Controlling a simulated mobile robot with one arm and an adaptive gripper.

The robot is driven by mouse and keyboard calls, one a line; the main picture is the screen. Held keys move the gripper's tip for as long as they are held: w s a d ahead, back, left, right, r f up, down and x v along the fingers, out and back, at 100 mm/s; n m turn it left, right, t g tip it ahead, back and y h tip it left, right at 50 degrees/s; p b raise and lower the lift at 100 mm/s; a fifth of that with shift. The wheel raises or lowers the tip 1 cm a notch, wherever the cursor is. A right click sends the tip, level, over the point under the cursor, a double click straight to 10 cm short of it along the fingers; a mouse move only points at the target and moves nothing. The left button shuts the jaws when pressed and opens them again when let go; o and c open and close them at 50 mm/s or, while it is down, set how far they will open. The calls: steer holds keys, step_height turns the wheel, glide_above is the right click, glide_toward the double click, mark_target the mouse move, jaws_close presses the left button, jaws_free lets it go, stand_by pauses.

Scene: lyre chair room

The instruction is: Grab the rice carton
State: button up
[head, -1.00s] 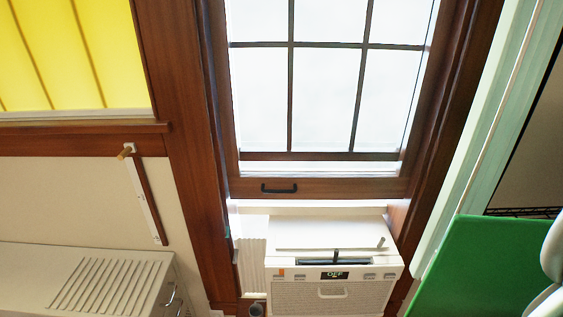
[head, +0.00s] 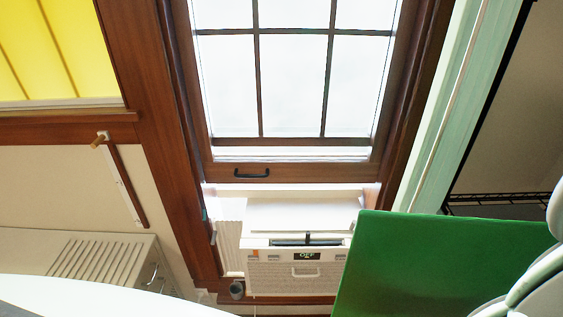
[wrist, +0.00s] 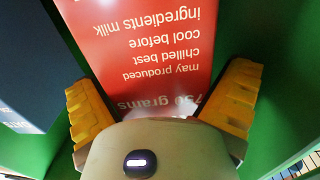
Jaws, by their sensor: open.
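My gripper (wrist: 160,92) is open, with one yellow finger on each side of the carton's near end. I cannot tell whether the fingers touch it. The carton's far end is cut off by the frame. Neither carton nor gripper shows in the head view.
A dark blue box (wrist: 30,70) stands left of the carton. Green surfaces (wrist: 275,60) surround them. In the head view a green panel (head: 430,265) is at right, and a white air conditioner (head: 300,270) sits below the window (head: 290,75).

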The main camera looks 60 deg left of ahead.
steer(key=shift+s, duration=0.1)
steer(key=c, duration=1.2)
steer(key=shift+o, duration=0.2)
steer(key=shift+r, duration=0.1)
